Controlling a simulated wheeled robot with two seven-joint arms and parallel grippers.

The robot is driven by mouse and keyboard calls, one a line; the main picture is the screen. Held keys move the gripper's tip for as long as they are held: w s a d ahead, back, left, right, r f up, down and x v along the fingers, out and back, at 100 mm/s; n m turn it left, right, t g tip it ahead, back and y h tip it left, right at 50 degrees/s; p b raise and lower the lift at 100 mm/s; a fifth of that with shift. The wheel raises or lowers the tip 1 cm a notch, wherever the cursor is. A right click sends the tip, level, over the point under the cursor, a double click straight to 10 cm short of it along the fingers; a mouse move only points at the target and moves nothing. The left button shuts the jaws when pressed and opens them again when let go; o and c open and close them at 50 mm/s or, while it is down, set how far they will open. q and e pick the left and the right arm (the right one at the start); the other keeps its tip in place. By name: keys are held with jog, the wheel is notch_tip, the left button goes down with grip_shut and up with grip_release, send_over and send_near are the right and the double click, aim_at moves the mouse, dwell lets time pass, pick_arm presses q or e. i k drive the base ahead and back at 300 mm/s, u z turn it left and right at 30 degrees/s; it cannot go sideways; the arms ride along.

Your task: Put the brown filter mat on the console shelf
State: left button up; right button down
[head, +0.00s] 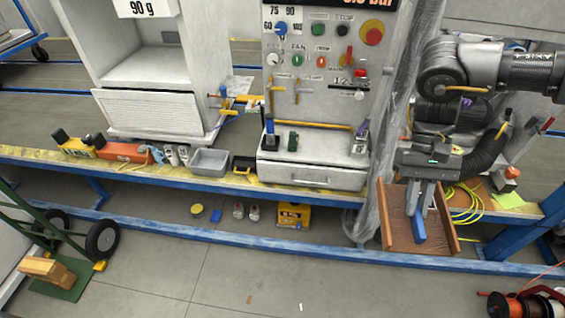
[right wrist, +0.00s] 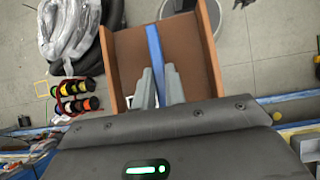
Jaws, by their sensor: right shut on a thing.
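The brown filter mat (head: 398,238) is a flat brown panel with raised side edges and a blue bar along its middle. It also shows in the right wrist view (right wrist: 127,55). My right gripper (head: 418,212) points down and is shut on the mat's blue bar, holding it in front of the bench edge. The console shelf (head: 330,146) is the pale ledge below the control panel, left of my right gripper. A blue-handled item, a small green item and another upright item stand on it. My left gripper is out of view.
Clear plastic sheeting (head: 385,120) hangs between the console and my right arm. A yellow cable (head: 466,203) lies on the bench right of the mat. A grey bin (head: 209,162) and tools stand left of the console. A cable reel (head: 520,305) is at lower right.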

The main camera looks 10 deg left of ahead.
aim_at(324, 147)
jog(key=u, duration=0.25)
jog(key=k, duration=0.6)
jog(key=u, duration=0.95)
jog(key=i, duration=0.8)
jog(key=u, duration=0.4)
jog(key=i, duration=0.85)
jog(key=z, duration=0.85)
jog(key=i, duration=0.7)
jog(key=z, duration=0.7)
